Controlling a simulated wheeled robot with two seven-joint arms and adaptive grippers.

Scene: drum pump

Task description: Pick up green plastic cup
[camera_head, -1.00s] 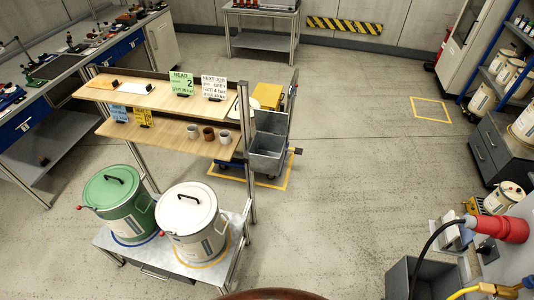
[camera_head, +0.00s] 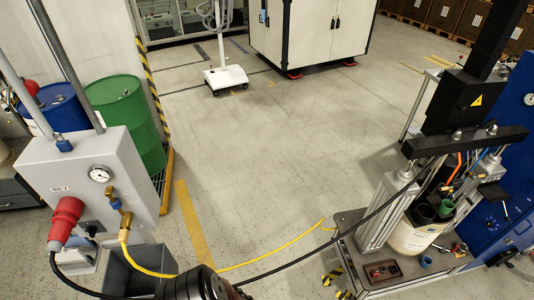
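A small blue-green round item (camera_head: 425,261) stands on the machine's bench, below the drum. Neither of my grippers is in view.
A grey panel (camera_head: 90,180) with gauge, red plug and yellow hose stands at left. Behind it are green (camera_head: 125,120) and blue drums. The hose and a black cable cross toward the machine bench (camera_head: 375,275). The middle floor (camera_head: 270,130) is clear.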

